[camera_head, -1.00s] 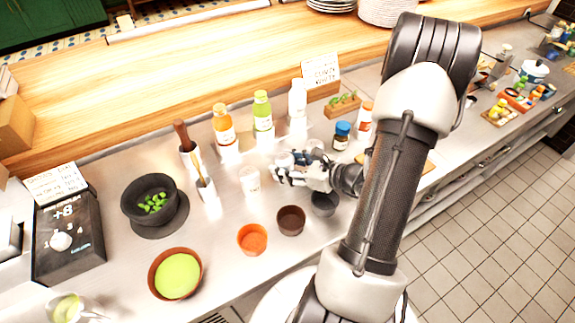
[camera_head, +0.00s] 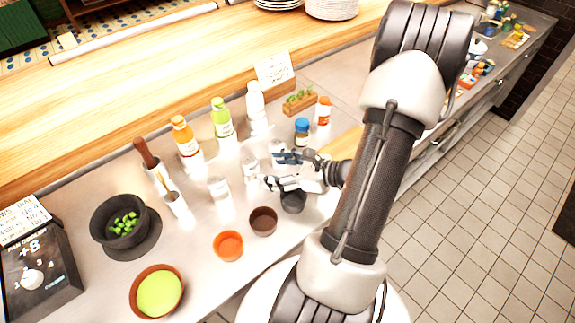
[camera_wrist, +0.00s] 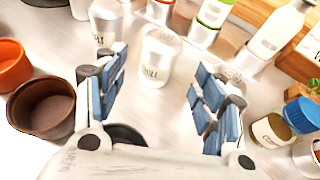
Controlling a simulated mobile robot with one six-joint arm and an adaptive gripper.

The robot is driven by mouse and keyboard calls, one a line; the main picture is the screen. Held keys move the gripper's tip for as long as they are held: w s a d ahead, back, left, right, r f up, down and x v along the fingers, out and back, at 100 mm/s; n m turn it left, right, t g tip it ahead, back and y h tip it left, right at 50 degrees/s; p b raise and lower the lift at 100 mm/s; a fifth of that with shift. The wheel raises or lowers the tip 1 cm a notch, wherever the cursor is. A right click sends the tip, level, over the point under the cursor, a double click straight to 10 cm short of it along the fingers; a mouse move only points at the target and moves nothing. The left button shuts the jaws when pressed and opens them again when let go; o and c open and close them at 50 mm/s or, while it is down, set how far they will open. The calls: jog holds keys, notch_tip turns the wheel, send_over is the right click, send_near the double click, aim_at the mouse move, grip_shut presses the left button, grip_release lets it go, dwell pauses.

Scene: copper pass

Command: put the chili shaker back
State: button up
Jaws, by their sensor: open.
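A small clear shaker with a pale label (camera_wrist: 158,60), apparently the chili shaker though the lettering is blurred, stands upright on the steel counter. It is centred ahead of my gripper (camera_wrist: 158,98), between the lines of the two fingers and touching neither. In the head view the shaker (camera_head: 250,164) stands just left of the fingertips. My gripper (camera_head: 271,170) is open and empty, low over the counter. A similar shaker (camera_head: 219,188) stands to the left. Another (camera_head: 277,149) is behind the upper finger, partly hidden.
Squeeze bottles (camera_head: 221,122) stand behind the shakers. A blue-capped jar (camera_head: 302,132) is close to the upper finger. A brown bowl (camera_head: 263,221), an orange bowl (camera_head: 228,245) and a dark bowl (camera_head: 293,201) lie along the front, the dark one beneath my gripper.

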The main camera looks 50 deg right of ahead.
jog(key=p+v, duration=0.1)
jog(key=v, duration=0.3)
jog(key=shift+s, duration=0.2)
dwell(0.3)
